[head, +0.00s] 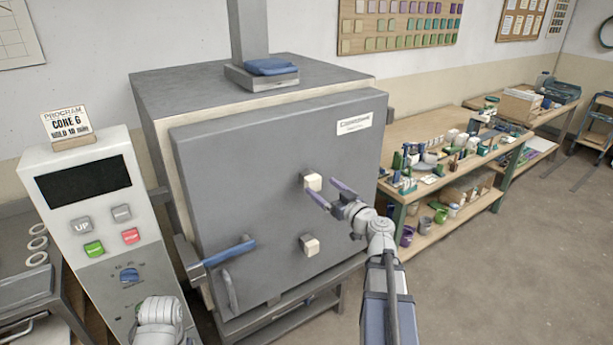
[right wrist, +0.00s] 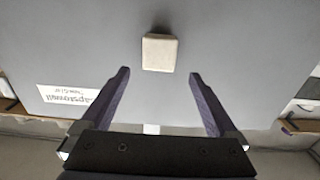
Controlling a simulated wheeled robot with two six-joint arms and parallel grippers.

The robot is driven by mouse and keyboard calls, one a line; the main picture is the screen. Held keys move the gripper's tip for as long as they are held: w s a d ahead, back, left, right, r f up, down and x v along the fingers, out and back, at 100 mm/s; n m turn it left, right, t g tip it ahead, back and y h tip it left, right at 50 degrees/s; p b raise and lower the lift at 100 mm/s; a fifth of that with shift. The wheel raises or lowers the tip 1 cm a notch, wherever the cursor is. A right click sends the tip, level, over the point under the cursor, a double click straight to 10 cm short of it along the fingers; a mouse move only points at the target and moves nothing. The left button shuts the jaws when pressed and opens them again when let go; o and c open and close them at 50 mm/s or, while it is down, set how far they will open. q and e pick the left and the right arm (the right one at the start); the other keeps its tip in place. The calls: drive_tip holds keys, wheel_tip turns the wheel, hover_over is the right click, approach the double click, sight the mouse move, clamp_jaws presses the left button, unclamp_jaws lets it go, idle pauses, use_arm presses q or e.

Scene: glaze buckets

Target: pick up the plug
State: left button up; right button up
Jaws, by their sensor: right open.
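Two pale, block-shaped plugs stick out of the grey kiln door (head: 225,165). The upper plug (head: 313,181) is right of the door's middle, and the lower plug (head: 309,244) is below it. My right gripper (head: 320,186) is open and empty in front of the door, its purple fingers pointing at the upper plug. In the right wrist view a single plug (right wrist: 160,54) shows just beyond the gap between the open fingertips (right wrist: 160,73), apparently untouched. It appears to be the upper one. My left gripper is not in view; only part of my left arm shows at the bottom left.
A blue door handle (head: 230,251) juts out at the door's lower left. A control panel (head: 95,200) with buttons stands left of the kiln. A wooden bench (head: 425,130) with pots and jars stands at the right. The floor at the lower right is clear.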

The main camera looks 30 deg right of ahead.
sight(315, 180)
drive_tip(key=shift+w+a, duration=0.15)
drive_tip(key=shift+w, duration=3.8)
drive_tip(key=shift+s, duration=0.1)
clamp_jaws()
drive_tip(key=shift+r, duration=0.1)
